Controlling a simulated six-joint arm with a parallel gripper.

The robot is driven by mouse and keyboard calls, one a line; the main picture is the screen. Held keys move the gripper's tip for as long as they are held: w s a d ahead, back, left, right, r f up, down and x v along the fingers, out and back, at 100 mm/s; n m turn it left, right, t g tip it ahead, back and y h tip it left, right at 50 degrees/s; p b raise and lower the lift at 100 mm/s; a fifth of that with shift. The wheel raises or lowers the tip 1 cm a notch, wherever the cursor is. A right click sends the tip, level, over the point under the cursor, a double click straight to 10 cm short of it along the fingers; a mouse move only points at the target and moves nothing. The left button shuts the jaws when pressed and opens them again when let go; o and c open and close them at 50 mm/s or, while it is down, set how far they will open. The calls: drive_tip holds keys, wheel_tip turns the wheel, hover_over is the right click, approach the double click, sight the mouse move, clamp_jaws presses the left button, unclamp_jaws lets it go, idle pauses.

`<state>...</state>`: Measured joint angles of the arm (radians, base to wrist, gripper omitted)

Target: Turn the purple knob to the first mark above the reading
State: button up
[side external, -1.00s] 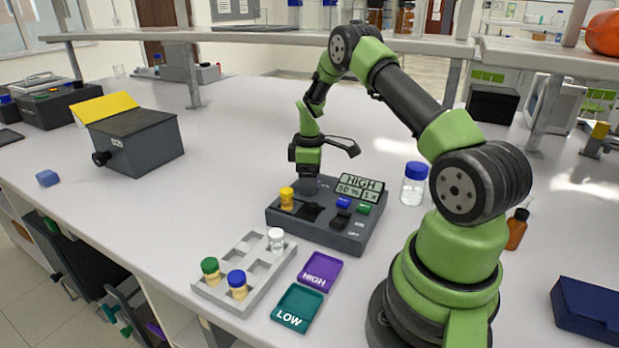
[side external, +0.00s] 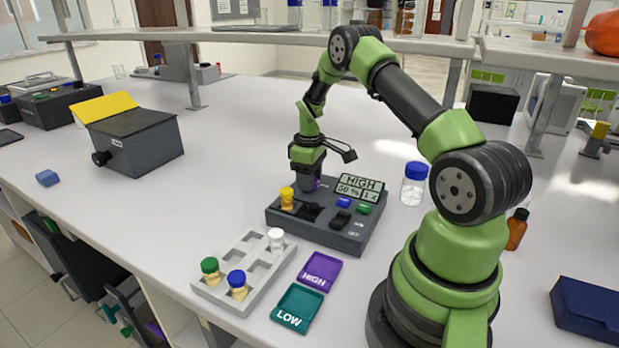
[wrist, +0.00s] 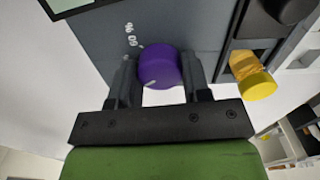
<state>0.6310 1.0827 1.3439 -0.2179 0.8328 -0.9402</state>
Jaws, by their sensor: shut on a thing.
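The purple knob (wrist: 159,66) is on the dark device (side external: 345,236), near its back left corner. My gripper (wrist: 160,74) has one finger on each side of the knob and is shut on it. In the side view, my gripper (side external: 308,183) points down at the device, and a sliver of purple shows there. A pale pointer line shows on the knob's lower part in the wrist view. A label that seems to read 60 % (wrist: 131,35) is printed beside the knob. The display (side external: 360,187) reads HIGH, 50 % and 1 x. Other scale marks are hidden or too small to tell.
A yellow-capped vial (side external: 287,198) stands in the device near my gripper. A grey rack (side external: 263,279) with several vials and the HIGH (side external: 321,270) and LOW (side external: 298,307) trays lie in front. A blue-capped jar (side external: 414,184) stands to the right.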

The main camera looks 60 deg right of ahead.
drive_tip(key=m, duration=0.4)
drive_tip(key=shift+m, duration=0.3)
drive_tip(key=m, duration=0.3)
drive_tip(key=shift+m, duration=0.3)
drive_tip(key=m, duration=0.4)
drive_tip(key=shift+m, duration=2.1)
drive_tip(key=o, duration=0.9)
drive_tip(key=shift+o, duration=0.2)
wheel_tip(320, 180, up, 10)
